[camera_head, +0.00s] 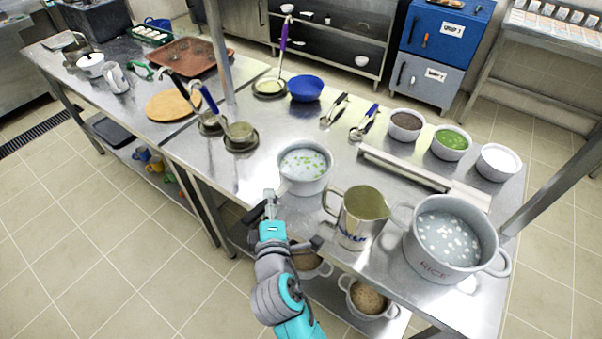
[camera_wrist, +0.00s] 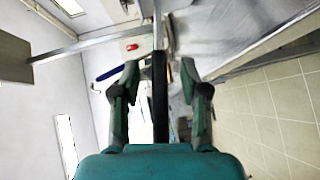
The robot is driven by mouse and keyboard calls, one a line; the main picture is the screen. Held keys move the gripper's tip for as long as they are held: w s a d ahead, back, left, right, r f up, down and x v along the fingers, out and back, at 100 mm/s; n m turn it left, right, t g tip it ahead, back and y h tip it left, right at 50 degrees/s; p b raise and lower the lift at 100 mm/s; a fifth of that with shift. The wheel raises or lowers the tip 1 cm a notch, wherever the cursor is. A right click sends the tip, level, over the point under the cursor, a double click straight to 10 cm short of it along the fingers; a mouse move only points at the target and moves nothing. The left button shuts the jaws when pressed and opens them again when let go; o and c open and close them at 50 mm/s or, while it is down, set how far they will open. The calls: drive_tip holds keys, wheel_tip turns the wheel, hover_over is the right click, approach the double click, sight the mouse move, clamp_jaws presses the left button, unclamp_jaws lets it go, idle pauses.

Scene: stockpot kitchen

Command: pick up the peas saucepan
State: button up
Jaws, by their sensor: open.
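The peas saucepan (camera_head: 304,170) is a pale pot with green peas in light liquid, upright near the front edge of the steel counter. My gripper (camera_head: 268,204) is just to its front left, by the counter edge. In the wrist view my gripper (camera_wrist: 160,80) is open, with one finger on each side of a dark upright bar (camera_wrist: 160,105). The bar looks like the saucepan's handle. I see gaps between it and both fingers. In the head view my arm and gripper hide most of the handle.
A steel pitcher (camera_head: 361,217) and the large rice pot (camera_head: 447,240) stand right of the saucepan. Ladles on round rests (camera_head: 240,138) lie behind left. A low rail (camera_head: 410,172) lies behind the pitcher. More pots (camera_head: 368,298) sit on the shelf below.

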drive_tip(key=shift+w, duration=0.25)
clamp_jaws()
drive_tip(key=shift+r, duration=0.2)
